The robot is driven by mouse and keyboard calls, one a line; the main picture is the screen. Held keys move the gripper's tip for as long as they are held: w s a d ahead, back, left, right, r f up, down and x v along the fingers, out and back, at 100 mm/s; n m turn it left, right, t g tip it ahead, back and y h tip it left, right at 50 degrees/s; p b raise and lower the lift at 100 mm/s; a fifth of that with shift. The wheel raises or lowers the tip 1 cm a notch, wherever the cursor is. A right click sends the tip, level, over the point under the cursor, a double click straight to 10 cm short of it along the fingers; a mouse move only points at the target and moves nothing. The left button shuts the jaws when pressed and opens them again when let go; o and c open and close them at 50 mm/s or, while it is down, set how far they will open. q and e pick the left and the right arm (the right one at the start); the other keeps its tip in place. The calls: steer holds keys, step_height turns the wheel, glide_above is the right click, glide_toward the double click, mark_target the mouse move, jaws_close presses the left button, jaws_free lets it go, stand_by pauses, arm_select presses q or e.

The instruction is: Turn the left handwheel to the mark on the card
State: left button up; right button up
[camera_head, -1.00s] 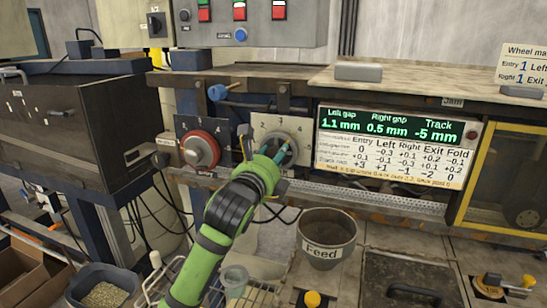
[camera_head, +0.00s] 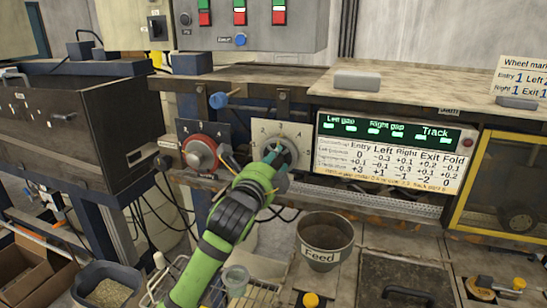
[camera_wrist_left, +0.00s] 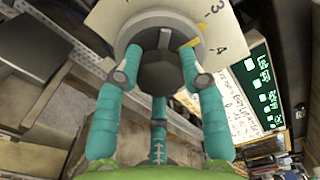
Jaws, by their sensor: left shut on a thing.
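The grey handwheel (camera_head: 291,150) sits on a white dial plate (camera_head: 299,129) with numbers, right of a red handwheel (camera_head: 200,153). My left gripper (camera_head: 275,155) is shut on the grey wheel, its teal fingers at opposite sides of the rim and hub. In the left wrist view the wheel's rim (camera_wrist_left: 150,22) and dark hub (camera_wrist_left: 165,71) show between the fingers of the gripper (camera_wrist_left: 162,78). A yellow mark (camera_wrist_left: 190,42) on the rim points toward the plate's 3 and 4. The wheel mark card (camera_head: 522,79) is cut off at the right edge. My right gripper is out of view.
The Feed bucket (camera_head: 325,240) stands below.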

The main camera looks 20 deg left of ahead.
arm_select(q)
steer(key=n+p, duration=0.1)
steer(key=n, duration=0.3)
steer(key=shift+n, duration=0.4)
steer(key=shift+n+p, duration=0.75)
steer(key=shift+n, duration=1.05)
steer(key=o, duration=1.1)
steer(key=shift+o, duration=0.2)
steer(key=s, duration=1.2)
steer(key=shift+a, duration=0.2)
